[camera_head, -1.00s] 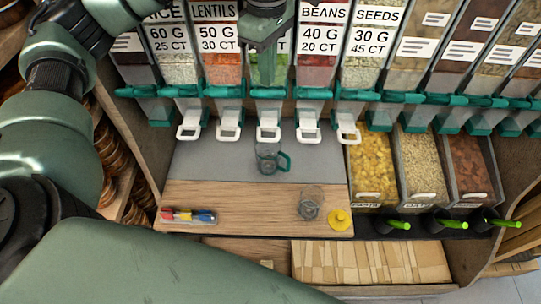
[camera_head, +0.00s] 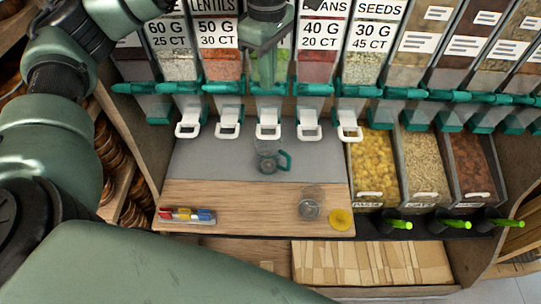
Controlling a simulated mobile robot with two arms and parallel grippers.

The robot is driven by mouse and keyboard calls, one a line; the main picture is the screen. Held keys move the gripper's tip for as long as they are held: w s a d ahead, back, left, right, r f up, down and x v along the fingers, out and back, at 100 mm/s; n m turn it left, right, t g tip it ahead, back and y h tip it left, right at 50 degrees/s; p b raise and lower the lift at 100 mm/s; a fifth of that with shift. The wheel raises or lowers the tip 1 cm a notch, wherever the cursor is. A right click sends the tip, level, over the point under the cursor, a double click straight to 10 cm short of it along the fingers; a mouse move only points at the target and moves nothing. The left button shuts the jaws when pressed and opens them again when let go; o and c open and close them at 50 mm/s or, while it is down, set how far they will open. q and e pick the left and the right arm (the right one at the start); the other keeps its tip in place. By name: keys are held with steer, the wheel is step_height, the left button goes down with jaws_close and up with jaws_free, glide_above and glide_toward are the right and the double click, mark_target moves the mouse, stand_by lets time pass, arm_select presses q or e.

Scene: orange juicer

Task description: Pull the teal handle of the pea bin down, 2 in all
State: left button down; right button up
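The pea bin (camera_head: 268,68) is the clear dispenser with green contents, in the middle of the row at the top. My gripper covers its label. Its teal handle (camera_head: 269,90) is a bar across the lower front of the bin, above a white loop (camera_head: 268,128). My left gripper (camera_head: 263,42) hangs from the top edge in front of the bin, above the teal handle and apart from it in the picture. Its fingers are dark and seen from above, so I cannot tell whether they are open. My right gripper is not in view.
Lentil (camera_head: 219,62) and bean (camera_head: 317,65) bins flank the pea bin closely. A glass mug with a teal handle (camera_head: 268,157) stands below on the grey mat. A glass jar (camera_head: 311,205), yellow lid (camera_head: 340,218) and coloured markers (camera_head: 187,215) are on the wooden board.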

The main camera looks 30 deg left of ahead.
mark_target(267, 93)
arm_select(q)
steer(key=f+b, duration=0.2)
steer(key=f, duration=0.1)
steer(key=s+f+b, duration=0.1)
steer(key=b, duration=0.1)
steer(key=shift+d+f, duration=0.15)
steer(key=shift+f, duration=0.25)
stand_by(0.3)
steer(key=shift+w+a+r+p, duration=0.1)
steer(key=shift+w+r+p, duration=0.1)
steer(key=shift+r+p, duration=0.45)
steer(key=shift+w+a+r+p, duration=0.15)
steer(key=shift+r+p, duration=0.2)
steer(key=shift+r, duration=0.55)
steer(key=shift+w+r+p, duration=0.2)
steer(key=shift+r+p, duration=0.3)
steer(key=shift+r, duration=0.25)
steer(key=shift+w+r+p, duration=0.15)
steer(key=shift+r+p, duration=0.45)
steer(key=shift+r, duration=0.45)
steer(key=shift+f, duration=0.15)
